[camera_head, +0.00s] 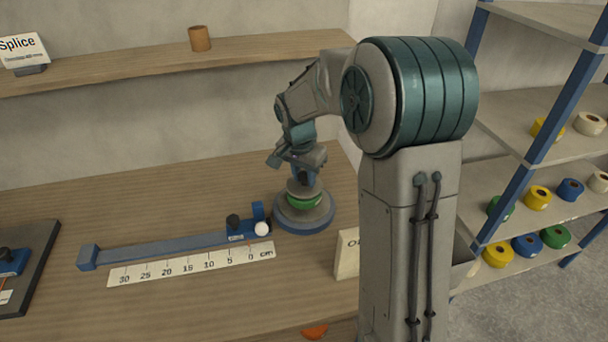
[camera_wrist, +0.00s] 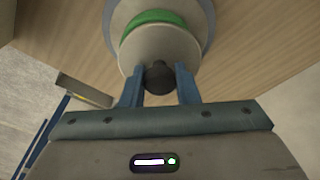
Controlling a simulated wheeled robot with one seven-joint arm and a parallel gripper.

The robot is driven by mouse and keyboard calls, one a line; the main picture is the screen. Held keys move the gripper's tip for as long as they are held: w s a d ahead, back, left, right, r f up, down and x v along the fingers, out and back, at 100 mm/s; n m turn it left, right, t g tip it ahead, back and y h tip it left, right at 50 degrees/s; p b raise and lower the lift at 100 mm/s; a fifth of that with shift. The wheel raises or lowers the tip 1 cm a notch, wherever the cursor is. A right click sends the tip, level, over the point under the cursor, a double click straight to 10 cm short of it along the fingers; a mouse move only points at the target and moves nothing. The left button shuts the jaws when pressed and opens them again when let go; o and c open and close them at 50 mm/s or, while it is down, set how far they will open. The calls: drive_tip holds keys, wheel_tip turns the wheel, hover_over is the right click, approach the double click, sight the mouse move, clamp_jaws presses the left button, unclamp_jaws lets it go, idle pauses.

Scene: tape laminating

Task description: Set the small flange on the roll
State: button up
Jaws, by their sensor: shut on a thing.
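The small flange, a grey disc (camera_head: 293,187) with a black knob (camera_wrist: 158,78), is in my gripper (camera_wrist: 161,72); the blue fingers are shut on the knob. The disc (camera_wrist: 160,47) also shows in the wrist view. It is over the green roll (camera_head: 305,203), roughly lined up with it; I cannot tell whether it touches. The roll (camera_wrist: 150,18) shows as a green band behind the disc in the wrist view. The roll sits on a wide grey and blue round base (camera_head: 303,221) on the table. My gripper (camera_head: 303,175) points down above it in the head view.
A blue rail (camera_head: 160,248) with a white ruler (camera_head: 190,264) lies left of the base. A small sign (camera_head: 347,255) stands to the right, and an orange piece (camera_head: 315,331) lies at the front. A shelf rack (camera_head: 525,165) with coloured rolls stands at the right.

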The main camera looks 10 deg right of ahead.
sight(300, 189)
drive_tip(key=shift+f, duration=0.25)
drive_tip(key=shift+f, duration=0.2)
drive_tip(key=o, duration=1.1)
drive_tip(key=shift+r, duration=0.1)
drive_tip(key=shift+r, duration=0.1)
drive_tip(key=r, duration=0.4)
drive_tip(key=s+a+r, duration=0.1)
drive_tip(key=r, duration=0.7)
drive_tip(key=shift+s+a, duration=0.15)
drive_tip(key=shift+s, duration=0.05)
drive_tip(key=shift+f, duration=0.1)
